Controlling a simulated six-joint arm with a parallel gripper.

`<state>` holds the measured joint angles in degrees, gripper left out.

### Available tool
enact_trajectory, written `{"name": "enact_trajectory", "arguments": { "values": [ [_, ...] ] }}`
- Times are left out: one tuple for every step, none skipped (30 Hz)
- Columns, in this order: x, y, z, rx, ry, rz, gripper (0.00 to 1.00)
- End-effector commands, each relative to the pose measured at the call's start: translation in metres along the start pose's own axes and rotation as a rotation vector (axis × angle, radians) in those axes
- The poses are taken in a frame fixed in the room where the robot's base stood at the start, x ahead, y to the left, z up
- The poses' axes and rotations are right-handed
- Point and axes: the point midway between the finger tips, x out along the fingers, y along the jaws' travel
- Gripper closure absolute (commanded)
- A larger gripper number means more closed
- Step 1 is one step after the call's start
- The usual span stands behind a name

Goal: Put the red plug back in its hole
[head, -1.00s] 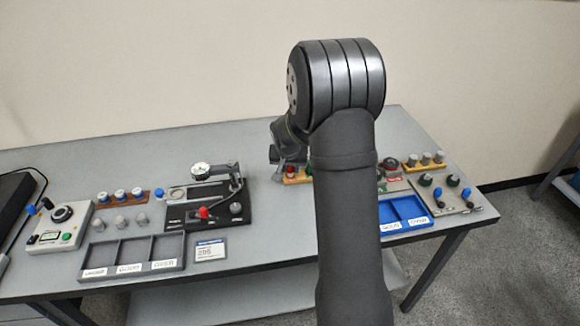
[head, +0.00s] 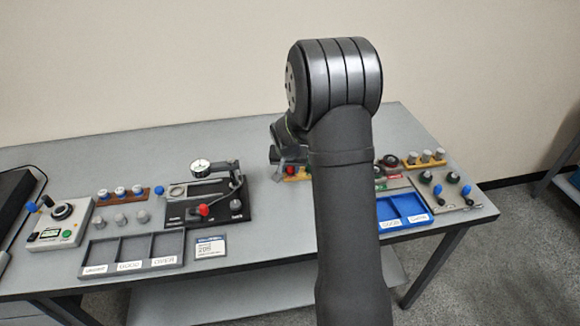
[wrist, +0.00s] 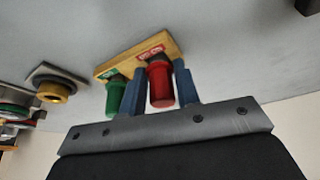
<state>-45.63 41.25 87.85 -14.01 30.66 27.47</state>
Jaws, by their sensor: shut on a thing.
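The red plug (wrist: 160,84) is between the two blue fingers of my gripper (wrist: 159,72), which is shut on it. In the wrist view its far end meets or overlaps the wooden block (wrist: 170,43) near a red label; I cannot tell how deep it sits in a hole. A green plug (wrist: 115,96) stands at the same block beside a green label, just left of my left finger. In the head view the red plug (head: 290,170) and the block (head: 297,178) show small beside my arm, which hides much of that area.
A brass-coloured ring on a grey plate (wrist: 57,90) lies to the left in the wrist view. In the head view a blue tray (head: 408,223) and a plate with knobs are right of my arm; a black gauge fixture (head: 220,213) and grey tray (head: 132,270) are left.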

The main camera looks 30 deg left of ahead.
Motion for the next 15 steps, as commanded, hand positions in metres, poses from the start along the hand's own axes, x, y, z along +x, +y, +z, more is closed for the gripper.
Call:
{"name": "enact_trajectory", "arguments": {
  "values": [
    [0.0006, -0.0001, 0.0002, 0.0, 0.0, 0.0, 0.97],
    [0.0009, -0.0001, 0.0003, 0.0, 0.0, 0.0, 0.97],
    [0.0012, 0.0, 0.0004, 0.0, 0.0, 0.0, 0.97],
    [0.0014, 0.0, 0.0005, 0.0, 0.0, 0.0, 0.97],
    [0.0016, -0.0001, 0.0006, 0.0, 0.0, 0.0, 0.97],
    [0.0017, -0.0001, 0.0006, 0.0, 0.0, 0.0, 0.97],
    [0.0017, -0.0001, 0.0006, 0.0, 0.0, 0.0, 0.69],
    [0.0017, -0.0001, 0.0006, 0.0, 0.0, 0.0, 0.63],
    [0.0017, -0.0001, 0.0006, 0.0, 0.0, 0.0, 0.55],
    [0.0017, -0.0001, 0.0007, 0.0, 0.0, 0.0, 0.49],
    [0.0017, -0.0001, 0.0007, 0.0, 0.0, 0.0, 0.45],
    [0.0017, -0.0001, 0.0008, 0.0, 0.0, 0.0, 0.45],
    [0.0017, -0.0001, 0.0008, 0.0, 0.0, 0.0, 0.45],
    [0.0017, -0.0001, 0.0007, 0.0, 0.0, 0.0, 0.45],
    [0.0017, -0.0001, 0.0007, 0.0, 0.0, 0.0, 0.45]
  ]
}}
